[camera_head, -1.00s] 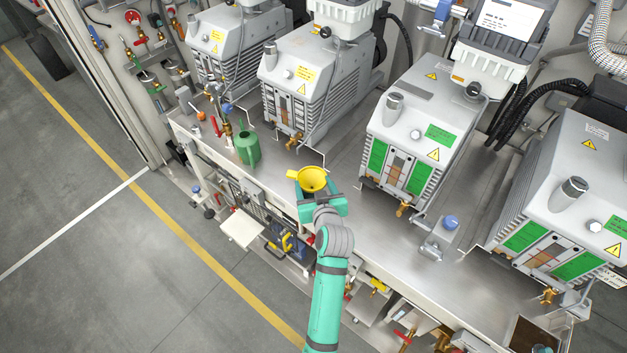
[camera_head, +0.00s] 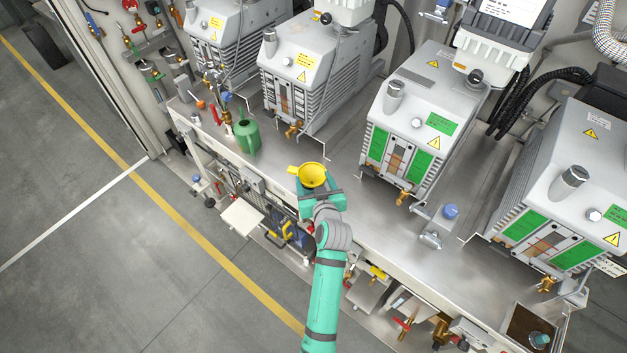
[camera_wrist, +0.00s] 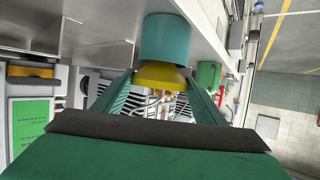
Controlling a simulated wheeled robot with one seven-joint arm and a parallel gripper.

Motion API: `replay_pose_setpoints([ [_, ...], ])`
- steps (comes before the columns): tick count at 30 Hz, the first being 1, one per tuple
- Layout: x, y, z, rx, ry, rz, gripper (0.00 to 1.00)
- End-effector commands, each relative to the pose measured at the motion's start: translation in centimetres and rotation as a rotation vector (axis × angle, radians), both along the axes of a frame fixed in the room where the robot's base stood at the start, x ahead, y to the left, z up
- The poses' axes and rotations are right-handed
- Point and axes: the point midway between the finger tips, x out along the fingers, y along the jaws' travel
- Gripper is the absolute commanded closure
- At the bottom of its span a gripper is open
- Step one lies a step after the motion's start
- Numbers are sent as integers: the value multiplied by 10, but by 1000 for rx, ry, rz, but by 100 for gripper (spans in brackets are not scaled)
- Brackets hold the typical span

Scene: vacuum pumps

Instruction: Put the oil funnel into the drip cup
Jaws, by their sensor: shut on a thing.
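The yellow oil funnel (camera_head: 313,175) is held at the front edge of the steel bench, with its wide mouth facing up and a yellow tab on its left. My gripper (camera_head: 320,198) is shut on it. In the wrist view, which is upside down, the funnel (camera_wrist: 160,76) sits between my two fingers. A teal cylinder (camera_wrist: 167,38) adjoins its underside there; I cannot tell whether it is a cup or part of the funnel. A small teal cup-like thing (camera_head: 540,339), possibly the drip cup, is in the bottom right corner.
A green can (camera_head: 247,137) stands on the bench (camera_head: 345,198) left of the funnel. Several grey pumps, including one at centre (camera_head: 415,120), line the back. A brown-bottomed tray (camera_head: 520,322) is at bottom right. A blue-capped fitting (camera_head: 450,211) stands on the bench. Pipes and valves hang below.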

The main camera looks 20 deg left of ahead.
Motion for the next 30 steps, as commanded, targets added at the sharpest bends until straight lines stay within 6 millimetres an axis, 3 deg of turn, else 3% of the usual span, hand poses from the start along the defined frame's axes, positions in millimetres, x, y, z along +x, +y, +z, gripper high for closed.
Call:
replay_pose_setpoints([
  [30, -1, 3, -12, 0, 0, 4, 57],
])
